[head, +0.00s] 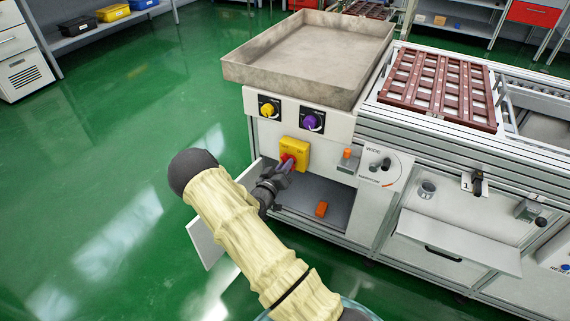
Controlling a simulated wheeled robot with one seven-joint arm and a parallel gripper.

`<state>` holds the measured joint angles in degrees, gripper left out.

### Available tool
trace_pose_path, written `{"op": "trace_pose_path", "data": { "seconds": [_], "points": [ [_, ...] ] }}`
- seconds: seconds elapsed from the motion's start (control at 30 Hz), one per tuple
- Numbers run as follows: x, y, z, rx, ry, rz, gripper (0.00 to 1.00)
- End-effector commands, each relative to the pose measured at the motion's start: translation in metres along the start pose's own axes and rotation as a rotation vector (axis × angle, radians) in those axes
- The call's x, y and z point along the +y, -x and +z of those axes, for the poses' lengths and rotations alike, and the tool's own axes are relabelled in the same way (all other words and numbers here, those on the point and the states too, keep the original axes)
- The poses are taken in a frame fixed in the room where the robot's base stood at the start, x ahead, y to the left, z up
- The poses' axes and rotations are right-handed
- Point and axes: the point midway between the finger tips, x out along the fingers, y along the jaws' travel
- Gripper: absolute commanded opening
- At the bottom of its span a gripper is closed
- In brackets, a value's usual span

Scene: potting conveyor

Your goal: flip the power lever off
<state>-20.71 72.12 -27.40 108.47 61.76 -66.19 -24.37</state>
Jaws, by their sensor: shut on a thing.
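The power lever (289,159) is a red handle on a yellow switch box (299,147) on the front of the machine, below two round knobs. My gripper (284,169) is at the yellow box and shut on the lever.
A yellow knob (267,109) and a purple knob (311,121) sit above. An orange-topped part (347,155) is to the right. An open door (207,243) stands below. An orange block (321,209) lies inside the cabinet. Green floor at left is clear.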

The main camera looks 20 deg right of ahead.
Motion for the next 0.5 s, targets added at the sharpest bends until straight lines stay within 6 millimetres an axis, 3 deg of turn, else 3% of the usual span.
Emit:
{"op": "trace_pose_path", "data": {
  "seconds": [0.43,0.47,0.5],
  "points": [
    [0.0002,-0.0001,0.0019,-0.004,0.016,0.000,0.00],
    [0.0002,-0.0001,0.0019,-0.004,0.016,0.000,0.20],
    [0.0001,-0.0001,0.0018,-0.004,0.016,0.000,0.28]
  ]
}}
